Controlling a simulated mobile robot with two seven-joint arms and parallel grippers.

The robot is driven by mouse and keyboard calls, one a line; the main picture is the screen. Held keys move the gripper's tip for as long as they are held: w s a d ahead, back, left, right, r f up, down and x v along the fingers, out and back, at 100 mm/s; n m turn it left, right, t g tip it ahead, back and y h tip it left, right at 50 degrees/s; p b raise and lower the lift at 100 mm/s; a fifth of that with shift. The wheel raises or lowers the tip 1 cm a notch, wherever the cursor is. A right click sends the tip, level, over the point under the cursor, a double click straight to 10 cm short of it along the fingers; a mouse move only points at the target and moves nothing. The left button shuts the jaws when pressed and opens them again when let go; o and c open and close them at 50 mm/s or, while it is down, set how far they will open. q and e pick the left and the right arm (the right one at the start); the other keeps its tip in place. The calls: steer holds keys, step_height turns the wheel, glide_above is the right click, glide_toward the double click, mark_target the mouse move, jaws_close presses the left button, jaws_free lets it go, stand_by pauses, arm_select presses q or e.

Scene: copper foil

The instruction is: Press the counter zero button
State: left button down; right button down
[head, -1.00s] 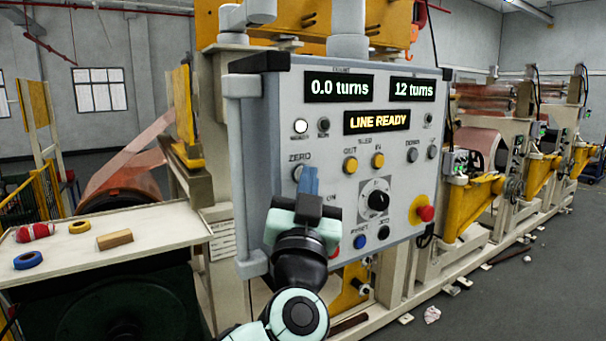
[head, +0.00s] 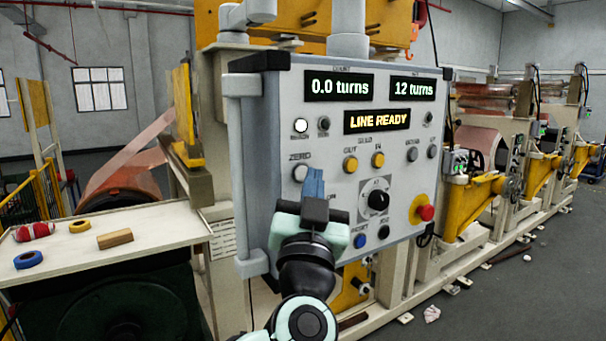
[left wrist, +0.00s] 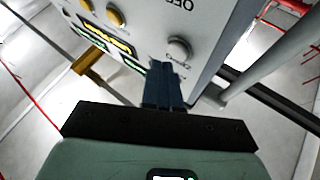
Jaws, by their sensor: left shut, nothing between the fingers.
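The grey control panel (head: 300,100) faces me in the head view. The round zero button (head: 300,172) sits at its left under the label ZERO; it also shows in the left wrist view (left wrist: 180,48). The counter display (head: 339,87) reads 0.0 turns. My left gripper (head: 313,172) is shut and empty, its blue fingers pointing at the panel. In the head view its tips appear just right of the button; in the left wrist view the tips (left wrist: 156,62) appear just left of it. Contact with the panel cannot be told. My right gripper is not in view.
Close by are two yellow buttons (head: 350,165), a black dial (head: 378,201), a blue button (head: 360,241) and a red emergency knob (head: 426,213). A grey vertical bar (head: 249,170) runs along the panel's left edge. A table (head: 165,230) with tape rolls stands left.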

arm_select(q)
steer(key=shift+s+d, duration=0.75)
steer(key=shift+s, duration=0.3)
steer(key=shift+s+d, duration=0.75)
steer(key=shift+s, duration=0.25)
